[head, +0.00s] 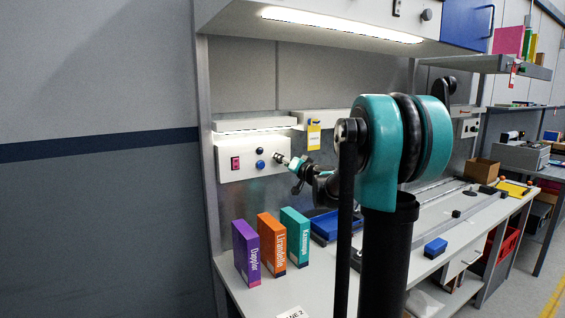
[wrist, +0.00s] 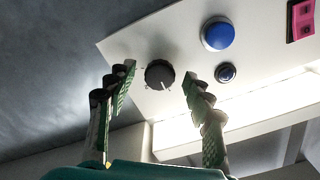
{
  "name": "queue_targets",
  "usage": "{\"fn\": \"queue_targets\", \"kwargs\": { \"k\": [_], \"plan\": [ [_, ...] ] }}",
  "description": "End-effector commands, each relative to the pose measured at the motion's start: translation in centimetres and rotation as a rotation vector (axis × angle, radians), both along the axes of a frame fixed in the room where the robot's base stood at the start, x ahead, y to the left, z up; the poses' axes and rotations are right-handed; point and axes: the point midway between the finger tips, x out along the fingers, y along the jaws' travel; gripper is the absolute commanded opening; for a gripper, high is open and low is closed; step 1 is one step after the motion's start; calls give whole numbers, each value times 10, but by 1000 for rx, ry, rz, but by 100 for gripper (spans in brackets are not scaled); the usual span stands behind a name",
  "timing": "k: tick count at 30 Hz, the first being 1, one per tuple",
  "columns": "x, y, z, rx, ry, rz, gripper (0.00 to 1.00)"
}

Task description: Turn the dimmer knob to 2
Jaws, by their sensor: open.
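The dimmer knob (wrist: 159,74) is a dark round knob on a white panel (head: 222,175). In the wrist view it sits between the two fingertips of my gripper (wrist: 159,72), with a visible gap on each side. A light pointer mark shows at its lower edge. Small marks lie around it, but I cannot read the numbers. In the head view my gripper (head: 285,160) is at the panel's right end and hides the knob. My gripper is open and holds nothing. I cannot tell how far its tips are from the panel face.
The panel also bears a blue button (wrist: 217,34), a small dark button (wrist: 226,73) and a red switch (head: 235,163). Purple (head: 246,252), orange (head: 271,243) and teal (head: 295,236) boxes stand on the bench below. A blue tray (head: 325,226) lies beside them.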

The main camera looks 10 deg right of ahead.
Motion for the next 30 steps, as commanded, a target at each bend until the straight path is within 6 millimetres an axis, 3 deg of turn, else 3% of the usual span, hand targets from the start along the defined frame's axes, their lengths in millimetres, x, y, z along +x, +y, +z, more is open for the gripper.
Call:
{"fn": "queue_targets", "kwargs": {
  "k": [11, 23, 30],
  "plan": [
    [6, 3, 0, 0, 1, -1, 52],
    [6, 2, 0, 0, 1, -1, 5],
    [6, 2, 0, 13, 6, -1, 2]
  ]
}}
